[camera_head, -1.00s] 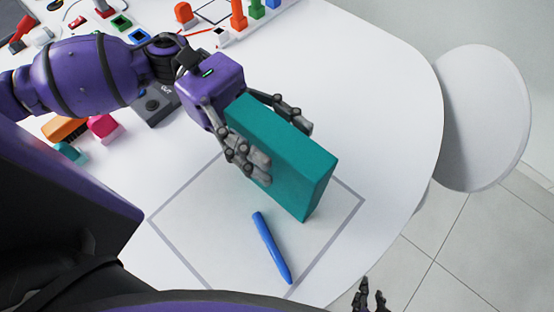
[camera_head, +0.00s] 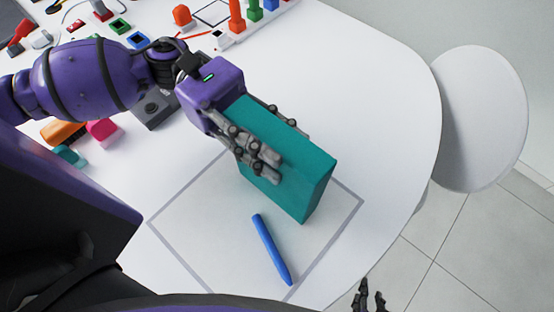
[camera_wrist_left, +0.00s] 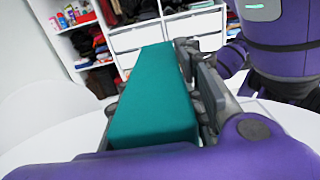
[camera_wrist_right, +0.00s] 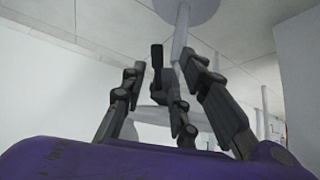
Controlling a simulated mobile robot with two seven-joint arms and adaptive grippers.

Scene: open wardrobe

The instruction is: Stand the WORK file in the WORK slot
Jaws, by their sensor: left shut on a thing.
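A teal block-shaped file (camera_head: 290,155) stands tilted over the outlined square on the white table, and no label shows on it. My left gripper (camera_head: 268,138) is shut on its upper part, with fingers on both sides. In the left wrist view the teal file (camera_wrist_left: 160,100) fills the space between the fingers. I cannot tell whether its lower end touches the table. My right gripper (camera_head: 370,297) shows at the bottom edge, away from the table items. In the right wrist view its fingers (camera_wrist_right: 175,85) are spread and empty. I see no slot marked WORK.
A blue marker (camera_head: 271,250) lies in the outlined square (camera_head: 185,222). A dark grey box (camera_head: 155,112), an orange block (camera_head: 62,132) and a pink block (camera_head: 103,131) lie near my left arm. A round white seat (camera_head: 484,120) stands right. Wardrobe shelves (camera_wrist_left: 85,40) show behind.

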